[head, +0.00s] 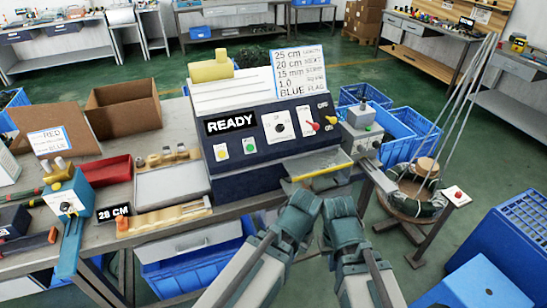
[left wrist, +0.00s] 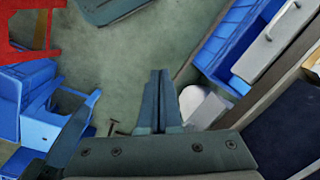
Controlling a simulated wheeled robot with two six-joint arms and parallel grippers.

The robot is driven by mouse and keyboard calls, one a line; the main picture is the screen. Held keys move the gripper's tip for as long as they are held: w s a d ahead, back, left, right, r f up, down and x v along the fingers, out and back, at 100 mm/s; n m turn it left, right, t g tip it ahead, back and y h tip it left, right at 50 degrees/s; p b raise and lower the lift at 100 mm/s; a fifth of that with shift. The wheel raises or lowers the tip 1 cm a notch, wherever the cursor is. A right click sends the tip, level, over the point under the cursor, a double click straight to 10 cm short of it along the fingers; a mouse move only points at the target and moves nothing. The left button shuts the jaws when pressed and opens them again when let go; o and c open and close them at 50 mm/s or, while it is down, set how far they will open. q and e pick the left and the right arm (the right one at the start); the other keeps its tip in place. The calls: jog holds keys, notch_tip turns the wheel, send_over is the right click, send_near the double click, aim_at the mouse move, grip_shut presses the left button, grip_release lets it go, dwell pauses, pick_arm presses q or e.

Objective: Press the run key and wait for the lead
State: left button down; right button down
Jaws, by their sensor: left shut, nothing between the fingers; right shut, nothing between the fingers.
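The dark blue machine (head: 240,181) stands on the bench, and its display (head: 231,122) reads READY. Below the display are a green key (head: 249,146) and a yellow key (head: 221,152); their labels are too small to read. An empty-looking tray (head: 318,166) with a yellow front edge sits at the machine's lower right. No lead is clearly seen in it. My left gripper (head: 303,203) and right gripper (head: 338,208) are side by side in front of the bench, below the tray and apart from the keys. In the left wrist view the left fingers (left wrist: 158,100) are together, empty, above the floor.
A card (head: 300,72) with lengths and BLUE stands on the machine. A dial (head: 278,125) and red lever (head: 313,126) are right of the display. A blue device (head: 66,200) stands at left beside a 28 CM display (head: 114,212). A cable coil on a stand (head: 415,195) and blue crates are right.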

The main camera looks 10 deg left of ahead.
pick_arm(q)
jog(key=shift+s+d, duration=0.15)
jog(key=shift+d, duration=0.15)
jog(key=shift+a, duration=0.1)
